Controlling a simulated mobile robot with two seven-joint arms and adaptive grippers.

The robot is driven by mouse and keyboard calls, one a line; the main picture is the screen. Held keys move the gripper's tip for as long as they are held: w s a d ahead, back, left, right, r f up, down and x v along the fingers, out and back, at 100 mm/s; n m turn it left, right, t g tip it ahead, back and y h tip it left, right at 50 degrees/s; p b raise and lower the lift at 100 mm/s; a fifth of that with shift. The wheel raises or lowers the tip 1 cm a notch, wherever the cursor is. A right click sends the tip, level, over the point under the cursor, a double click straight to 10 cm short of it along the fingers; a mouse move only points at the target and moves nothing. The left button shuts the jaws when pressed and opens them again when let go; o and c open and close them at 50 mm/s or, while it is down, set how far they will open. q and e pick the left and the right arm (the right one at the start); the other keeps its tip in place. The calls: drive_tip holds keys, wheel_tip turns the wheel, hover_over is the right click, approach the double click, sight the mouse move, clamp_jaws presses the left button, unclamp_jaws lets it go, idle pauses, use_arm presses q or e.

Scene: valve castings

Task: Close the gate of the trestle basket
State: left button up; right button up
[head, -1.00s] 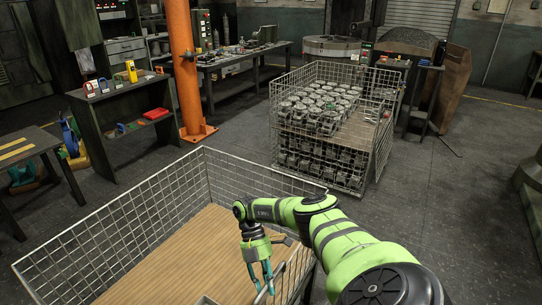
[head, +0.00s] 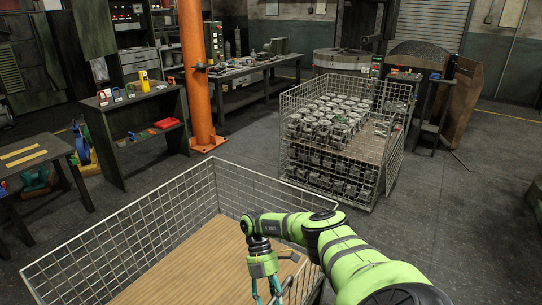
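A wire-mesh basket (head: 95,254) with a bare wooden floor fills the lower left of the head view; I take it to be the trestle basket. Its back and left walls stand upright, and its lower part is cut off by the frame. A mesh panel (head: 308,282) shows at its right side, partly behind my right arm; I cannot tell if this is the gate or how far it stands open. My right gripper (head: 267,293) points down beside this panel's rail. Its teal fingers look apart, but the tips are cut off, so a hold on the rail cannot be judged. My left gripper is out of view.
A second mesh basket (head: 338,88) with stacked valve castings (head: 325,124) stands beyond. An orange post (head: 196,85), a dark shelf bench (head: 112,108) and a low table (head: 25,160) are at the left. The floor (head: 455,225) at the right is clear.

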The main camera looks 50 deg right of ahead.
drive_tip(key=v, duration=0.7)
drive_tip(key=shift+w+r, duration=0.1)
drive_tip(key=shift+w, duration=0.05)
idle(0.3)
